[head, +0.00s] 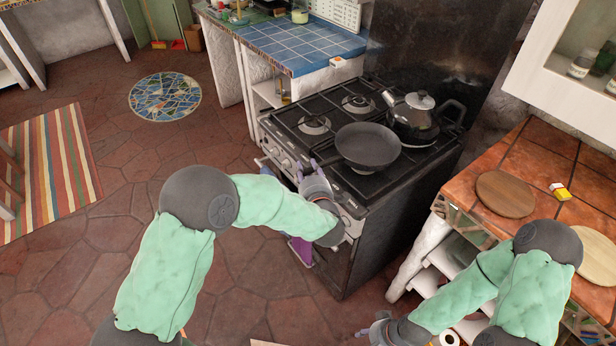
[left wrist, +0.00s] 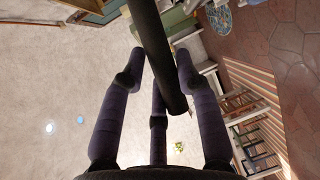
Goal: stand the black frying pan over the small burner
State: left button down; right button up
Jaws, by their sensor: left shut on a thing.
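The black frying pan (head: 368,146) is over the front right part of the stove (head: 300,110), its bowl facing up. I cannot tell whether it touches the grate. Its handle points left toward my left gripper (head: 314,168), which is shut on it. In the left wrist view the dark handle (left wrist: 158,55) runs between the purple-grey fingers of my left gripper (left wrist: 160,75). Two burners show bare: the front left burner (head: 314,124) and the back left burner (head: 357,104). The pan hides what lies under it. My right gripper (head: 378,331) is low at the bottom edge, away from the stove.
A steel kettle (head: 412,118) stands on the back right of the stove, close to the pan. A blue-tiled counter (head: 300,45) is behind left. An orange-tiled counter (head: 545,150) with a round wooden board (head: 505,194) is at right. Open floor lies left.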

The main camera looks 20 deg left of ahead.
pick_arm(q)
jog(key=shift+f, duration=0.8)
jog(key=c, duration=0.9)
grip_release()
jog(key=shift+s+f, duration=0.1)
jog(key=shift+f, duration=0.05)
jog(key=shift+d, duration=0.1)
jog(key=p+v, duration=0.3)
jog(key=v, duration=0.8)
jog(key=s+f+m+g+h, duration=0.2)
jog(key=f+m+g+h, duration=0.15)
jog(key=f+m, duration=0.45)
jog(key=s+f+m+g+h, duration=0.2)
jog(key=f+m+g+h, duration=0.15)
jog(key=f, duration=0.85)
jog(key=s+d+f+m+g+h, duration=0.1)
jog(key=s+f+m+g+h, duration=0.1)
jog(key=s+f+m, duration=0.3)
jog(key=s+d+f+m+g+h, duration=0.1)
jog(key=s+f+m+g, duration=0.3)
jog(key=s, duration=0.8)
jog(key=shift+s+d+f+m+g+h, duration=0.15)
jog(key=shift+s+f+m+g+h, duration=0.1)
jog(key=shift+f+m+g+h, duration=0.45)
